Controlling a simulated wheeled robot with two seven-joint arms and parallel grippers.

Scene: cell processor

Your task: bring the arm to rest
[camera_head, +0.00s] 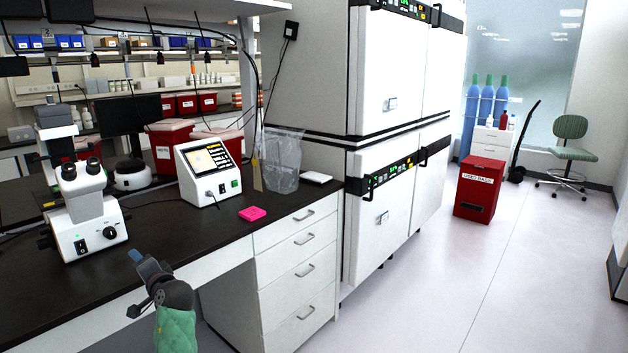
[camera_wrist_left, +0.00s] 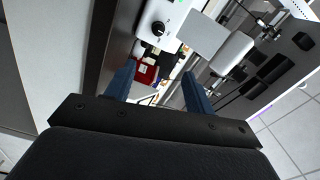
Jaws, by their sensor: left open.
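My left gripper (camera_head: 143,265) is at the front edge of the black bench in the head view, below and to the right of the microscope. Its arm, with a green sleeve, comes up from the bottom of the picture. In the left wrist view my left gripper (camera_wrist_left: 160,88) shows two blue fingers spread apart with nothing between them. My right gripper is not in view.
The black bench (camera_head: 150,235) carries a white microscope (camera_head: 88,205), a white device with a screen (camera_head: 208,172) and a pink block (camera_head: 253,213). Drawers (camera_head: 300,270) and stacked incubators (camera_head: 385,190) stand to the right. A red bin (camera_head: 478,190) stands on open floor.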

